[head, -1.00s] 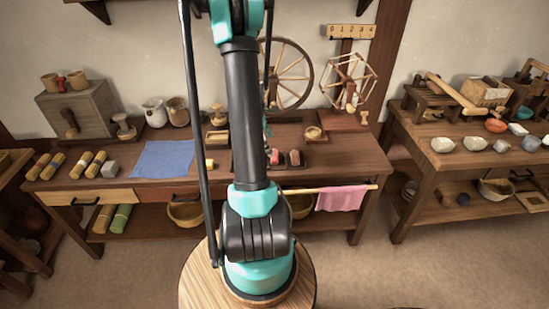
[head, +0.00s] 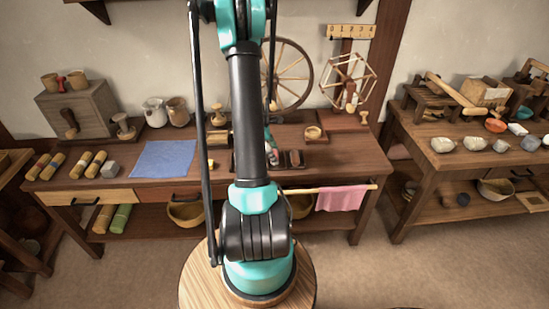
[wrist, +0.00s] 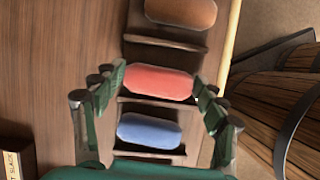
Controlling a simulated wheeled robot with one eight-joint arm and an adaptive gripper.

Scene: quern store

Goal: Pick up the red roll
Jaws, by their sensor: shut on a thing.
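The red roll (wrist: 158,85) lies crosswise between the fingers of my gripper (wrist: 158,78) in the wrist view. The fingers touch or nearly touch its two ends, and my gripper is shut on it. The roll is level with its rack, between a brown roll (wrist: 182,13) above and a blue roll (wrist: 150,130) below. Dark wooden slats (wrist: 165,42) separate the rolls. In the head view my arm hides most of the gripper and the red roll, at the middle of the bench. Whether the red roll has left the rack surface cannot be told.
The bench (head: 345,155) is clear to the right of the rack. A spinning wheel (head: 290,75) stands behind. A pink cloth (head: 340,198) hangs on a front rod.

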